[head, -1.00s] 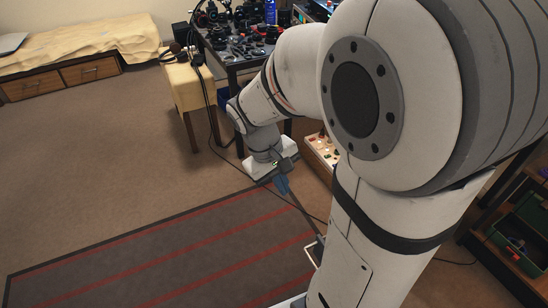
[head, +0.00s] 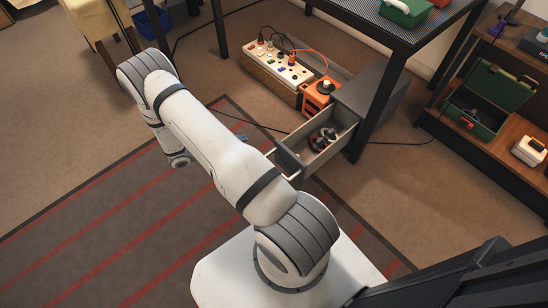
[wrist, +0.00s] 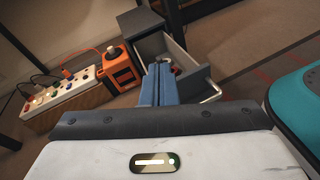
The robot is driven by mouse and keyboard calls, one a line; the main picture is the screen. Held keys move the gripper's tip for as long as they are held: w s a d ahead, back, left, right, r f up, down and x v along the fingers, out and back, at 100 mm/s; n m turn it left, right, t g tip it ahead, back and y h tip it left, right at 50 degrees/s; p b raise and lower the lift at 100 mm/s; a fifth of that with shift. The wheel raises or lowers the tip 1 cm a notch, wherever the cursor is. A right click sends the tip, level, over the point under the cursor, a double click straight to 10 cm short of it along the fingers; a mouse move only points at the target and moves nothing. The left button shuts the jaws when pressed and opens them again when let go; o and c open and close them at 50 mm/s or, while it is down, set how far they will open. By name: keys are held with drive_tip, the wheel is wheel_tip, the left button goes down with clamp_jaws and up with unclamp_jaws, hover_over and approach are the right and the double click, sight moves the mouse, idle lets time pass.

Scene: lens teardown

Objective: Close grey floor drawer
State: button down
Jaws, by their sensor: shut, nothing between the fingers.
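The grey floor drawer (head: 336,156) is pulled out of its low grey cabinet (head: 378,98), under the table. Its dark front panel (head: 289,160) faces left in the head view. Dark and reddish items (head: 322,139) lie inside. In the wrist view the open drawer (wrist: 178,47) shows beyond my fingers, with a silver bar handle (wrist: 213,94) on its front. My gripper (wrist: 160,68) is shut and empty, its blue fingers overlapping part of the drawer in that view.
A lit power strip (head: 280,65) and an orange box (head: 317,94) stand beside the cabinet. A dark cable crosses the floor near the drawer. A table leg (head: 378,108) stands by the cabinet. The striped rug (head: 110,235) left of the drawer is clear.

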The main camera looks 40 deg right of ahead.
wheel_tip(320, 180, down, 18)
drive_tip(key=s+f+n+t+h+b, duration=0.1)
drive_tip(key=s+n+t+h+b, duration=0.1)
drive_tip(key=n+t+h+b, duration=0.3)
drive_tip(key=y+b, duration=0.2)
approach(281, 147)
drive_tip(key=shift+n+g, duration=0.3)
drive_tip(key=d, duration=0.5)
drive_tip(key=shift+w+r, duration=0.15)
drive_tip(key=shift+w, duration=0.25)
drive_tip(key=shift+w+d+r, duration=0.1)
drive_tip(key=shift+d, duration=0.75)
